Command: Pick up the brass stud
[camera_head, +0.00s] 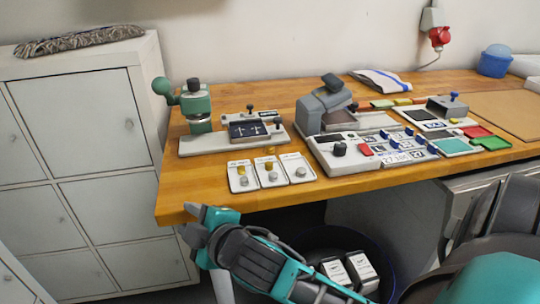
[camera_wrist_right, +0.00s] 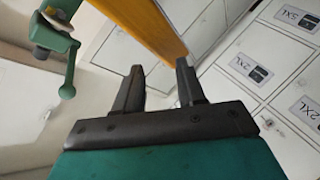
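Three small white trays stand near the table's front edge in the head view. The left tray (camera_head: 243,187) and the middle tray (camera_head: 270,183) each carry a small brass-coloured piece, one on the left (camera_head: 241,170) and one in the middle (camera_head: 268,166). The right tray (camera_head: 297,178) carries a grey one. Which piece is the brass stud is too small to tell. My right gripper (camera_head: 190,221) is in front of the table edge, left of and below the trays. In the wrist view its two fingers (camera_wrist_right: 160,68) are apart with nothing between them. My left gripper is not in view.
A green hand press (camera_head: 197,108) stands behind the trays, at the table's left end. The wooden table edge (camera_head: 200,211) is close to my right gripper. White lockers (camera_head: 90,140) stand at the left.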

